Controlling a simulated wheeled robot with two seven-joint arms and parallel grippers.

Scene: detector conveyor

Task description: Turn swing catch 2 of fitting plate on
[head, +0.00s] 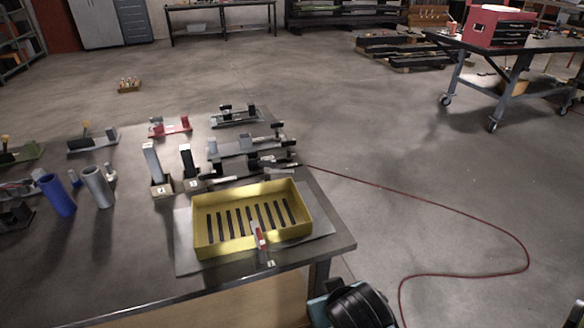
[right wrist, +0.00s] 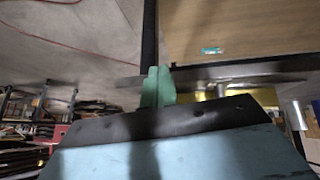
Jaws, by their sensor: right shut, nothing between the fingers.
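A yellow slotted tray (head: 203,238) sits on a grey plate (head: 186,258) near the table's front right corner. A red and light-coloured lever (head: 259,236) stands at the tray's front wall, with a small tag by its foot. I cannot tell which part is swing catch 2, or surely which plate is the fitting plate. Grey plates with clamp-like parts (head: 245,147) lie behind the tray. My right gripper (right wrist: 158,86) has green fingers shut with nothing between them, beside the table and away from the plates. My left gripper is out of view.
Two upright levers on blocks (head: 157,170), a blue cylinder (head: 57,195) and a grey cylinder (head: 98,187) stand left of the tray. The table's front edge (head: 200,289) is near my right arm.

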